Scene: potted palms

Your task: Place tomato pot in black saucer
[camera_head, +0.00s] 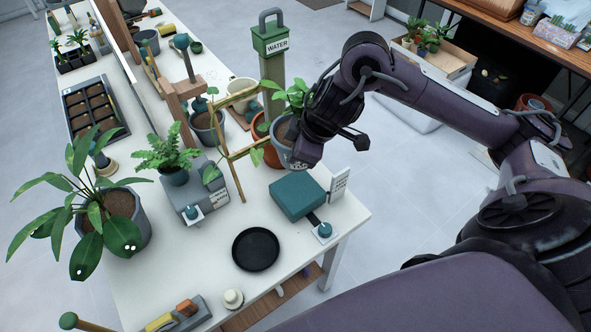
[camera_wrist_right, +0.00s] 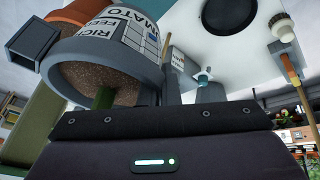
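The tomato pot (camera_head: 284,150) is grey with a white label and holds a leafy green plant. It stands near the table's right side, and I cannot tell whether it touches the table. In the wrist view the pot (camera_wrist_right: 125,38) is large and close, its label partly reading "RICH", "FEED" and "TOMATO", with soil and a green stem showing. My right gripper (camera_head: 303,154) is at the pot's side, with grey finger parts beside the pot in the wrist view; whether they press on it is unclear. The black saucer (camera_head: 255,249) lies flat and empty. My left gripper is out of view.
A teal-topped box (camera_head: 297,195) stands between pot and saucer. A wooden trellis (camera_head: 235,155) and an orange pot (camera_head: 262,127) are close to the tomato pot. A fern pot (camera_head: 173,176) and a large leafy pot (camera_head: 137,219) stand left. Bare table surrounds the saucer.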

